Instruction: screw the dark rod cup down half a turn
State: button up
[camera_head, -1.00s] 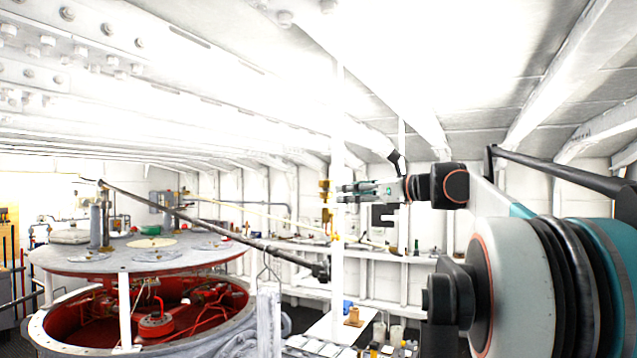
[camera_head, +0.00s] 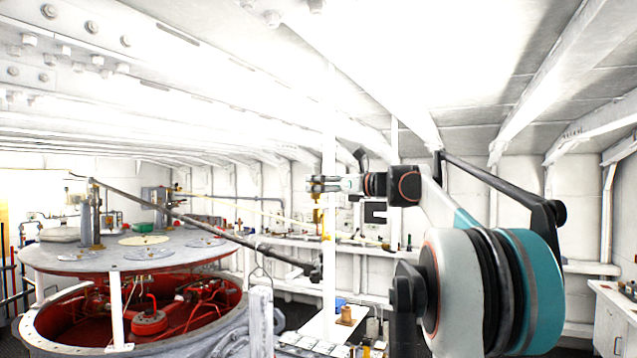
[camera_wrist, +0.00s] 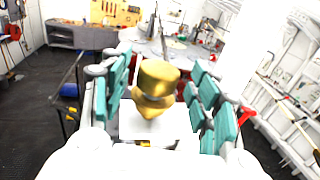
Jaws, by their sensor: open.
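A brass cup (camera_wrist: 158,78) with a wider round top and a narrower part below shows in the wrist view, between the teal pads of my fingers. The pads stand apart on both sides of it, with gaps visible. In the head view, my gripper (camera_head: 322,183) is open and level, pointing left at the top of a brass fitting (camera_head: 318,216) by the white post. The gripper hides the fitting's upper part. A long dark rod (camera_head: 190,217) slants down to the right across the head view. I cannot tell how the cup joins it.
A round grey-topped machine (camera_head: 110,258) with a red interior stands at the left. The white post (camera_head: 329,290) rises close to the gripper. A wall shelf (camera_head: 300,243) with small items runs behind.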

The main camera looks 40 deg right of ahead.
jog(key=shift+w+a, duration=0.3)
jog(key=shift+w, duration=0.4)
jog(key=shift+d, duration=0.1)
jog(key=c, duration=1.1)
jog(key=shift+m+h, duration=0.3)
jog(key=shift+h, duration=0.1)
